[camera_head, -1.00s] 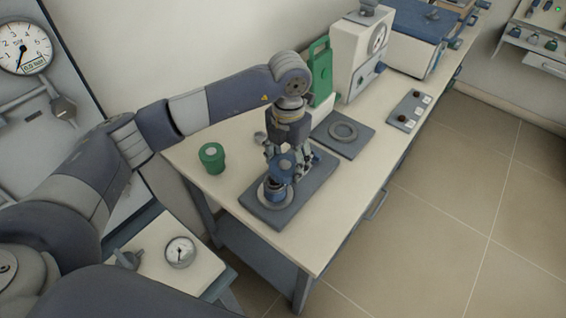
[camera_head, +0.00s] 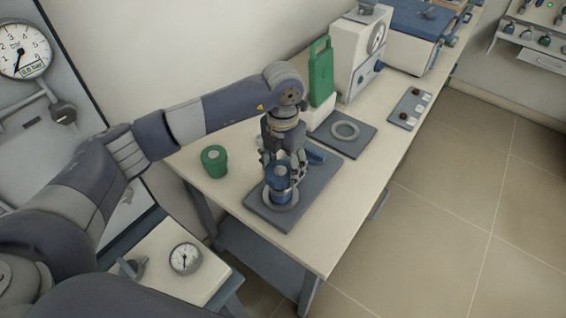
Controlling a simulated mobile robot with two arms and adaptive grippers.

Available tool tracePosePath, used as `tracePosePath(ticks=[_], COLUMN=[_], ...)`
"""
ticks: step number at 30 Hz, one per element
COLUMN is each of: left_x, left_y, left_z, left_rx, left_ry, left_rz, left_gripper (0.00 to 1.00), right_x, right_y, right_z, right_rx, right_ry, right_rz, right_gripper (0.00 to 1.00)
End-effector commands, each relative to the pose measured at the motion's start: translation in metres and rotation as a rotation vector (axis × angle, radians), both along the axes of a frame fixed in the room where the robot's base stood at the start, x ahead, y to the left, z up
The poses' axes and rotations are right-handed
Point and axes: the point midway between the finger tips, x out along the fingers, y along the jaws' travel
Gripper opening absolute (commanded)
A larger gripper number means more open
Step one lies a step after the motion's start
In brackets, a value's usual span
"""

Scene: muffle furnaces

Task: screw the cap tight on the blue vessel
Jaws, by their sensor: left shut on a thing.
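The blue vessel (camera_head: 279,195) stands upright in the round ring of a dark grey plate on the bench. Its blue cap (camera_head: 281,171), with a pale disc on top, sits on or directly over the vessel's mouth; whether it is fully seated cannot be told. My left gripper (camera_head: 283,168) points down over the vessel, its fingers shut around the cap. The fingers hide part of the cap's sides. My right gripper is not in view.
A green lidded vessel (camera_head: 214,161) stands to the left. A dark plate with an empty ring (camera_head: 345,131) lies behind, near a green handled piece (camera_head: 321,72) and a white device (camera_head: 356,55). A button box (camera_head: 409,109) lies near the bench's right edge.

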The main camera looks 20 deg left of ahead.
Motion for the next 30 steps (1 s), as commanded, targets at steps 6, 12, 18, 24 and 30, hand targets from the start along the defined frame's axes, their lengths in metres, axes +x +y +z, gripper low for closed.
tracePosePath(ticks=[6,12,18,24,30], left_x=[0.0,0.0,0.0,0.0,0.0], left_y=[0.0,0.0,0.0,0.0,0.0], left_z=[-0.001,-0.001,-0.001,-0.003,-0.004], left_rx=[0.0,0.0,0.0,0.0,0.0], left_ry=[-0.001,-0.001,-0.001,-0.001,-0.001], left_rz=[0.0,0.0,0.0,0.0,0.0], left_gripper=[0.29,0.29,0.29,0.29,0.29], right_x=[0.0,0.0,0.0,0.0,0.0], right_y=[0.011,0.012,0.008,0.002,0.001], right_z=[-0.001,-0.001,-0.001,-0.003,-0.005], right_rx=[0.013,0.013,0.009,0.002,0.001], right_ry=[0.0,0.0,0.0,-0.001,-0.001], right_rz=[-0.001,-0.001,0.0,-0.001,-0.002], right_gripper=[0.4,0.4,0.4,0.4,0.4])
